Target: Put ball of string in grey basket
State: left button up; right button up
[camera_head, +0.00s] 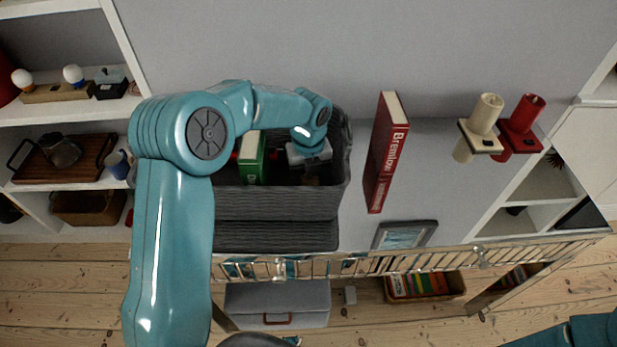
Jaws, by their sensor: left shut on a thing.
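The grey basket (283,207) is a dark woven box standing on the white surface at the middle. My left arm reaches over it from the left, and my left gripper (310,168) points down inside the basket's opening, near its right side. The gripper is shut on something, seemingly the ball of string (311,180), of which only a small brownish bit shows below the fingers. Most of it is hidden by the gripper and the basket's shadow. My right arm shows only at the lower right corner; its gripper is out of view.
A green book (252,158) stands in the basket, left of my gripper. A red book (385,150) stands to the right of the basket. Cream (477,128) and red (521,125) holders are farther right. A metal rail (400,262) runs along the front edge.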

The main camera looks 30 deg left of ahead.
pick_arm(q)
jog(key=shift+f, duration=0.3)
jog(key=shift+f, duration=0.15)
jog(key=o, duration=1)
notch_tip(320, 180, up, 12)
jog(key=shift+r+p, duration=0.25)
jog(key=shift+p, duration=0.15)
